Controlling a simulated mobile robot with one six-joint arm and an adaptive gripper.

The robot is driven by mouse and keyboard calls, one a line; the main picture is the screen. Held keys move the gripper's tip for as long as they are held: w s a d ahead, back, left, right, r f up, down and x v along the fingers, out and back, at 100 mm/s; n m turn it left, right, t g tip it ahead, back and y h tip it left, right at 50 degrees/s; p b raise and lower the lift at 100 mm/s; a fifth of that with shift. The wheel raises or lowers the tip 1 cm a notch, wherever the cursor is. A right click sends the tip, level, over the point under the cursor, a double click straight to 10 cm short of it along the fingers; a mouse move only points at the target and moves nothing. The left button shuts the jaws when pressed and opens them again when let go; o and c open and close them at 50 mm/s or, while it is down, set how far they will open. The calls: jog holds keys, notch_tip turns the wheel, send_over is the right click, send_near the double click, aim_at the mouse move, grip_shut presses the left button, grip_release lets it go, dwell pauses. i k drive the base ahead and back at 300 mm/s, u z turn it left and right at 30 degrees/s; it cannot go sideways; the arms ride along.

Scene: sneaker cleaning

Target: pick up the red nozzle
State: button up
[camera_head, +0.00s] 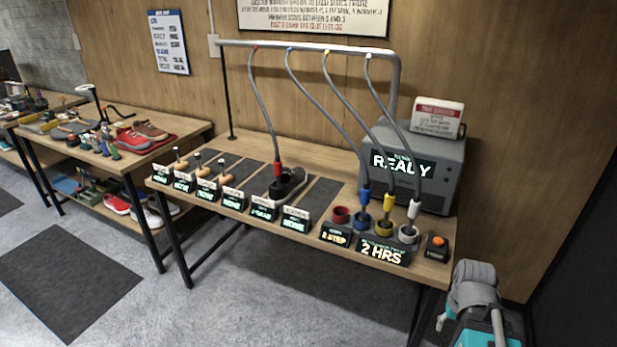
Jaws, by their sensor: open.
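The red nozzle (278,168) hangs at the end of a grey hose from the overhead rail. It points down over a dark shoe (289,184) on the workbench; whether it touches the shoe I cannot tell. A red ring holder (340,214) at the bench's front right is empty. Blue (364,196), yellow (386,202) and white (412,209) nozzles on other hoses stand in or at their matching ring holders. Part of my own arm and body shows at the lower right. My gripper cannot be made out.
The wooden workbench (330,165) carries small lit signs along its front edge. A grey machine (440,185) reading READY and an orange-button box (437,247) stand at the right. The metal rail (310,45) spans above. Another bench with shoes (130,137) is left; floor in front is clear.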

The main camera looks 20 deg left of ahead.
aim_at(278, 164)
jog(key=u, duration=0.05)
jog(key=i, duration=1)
jog(key=u, duration=0.45)
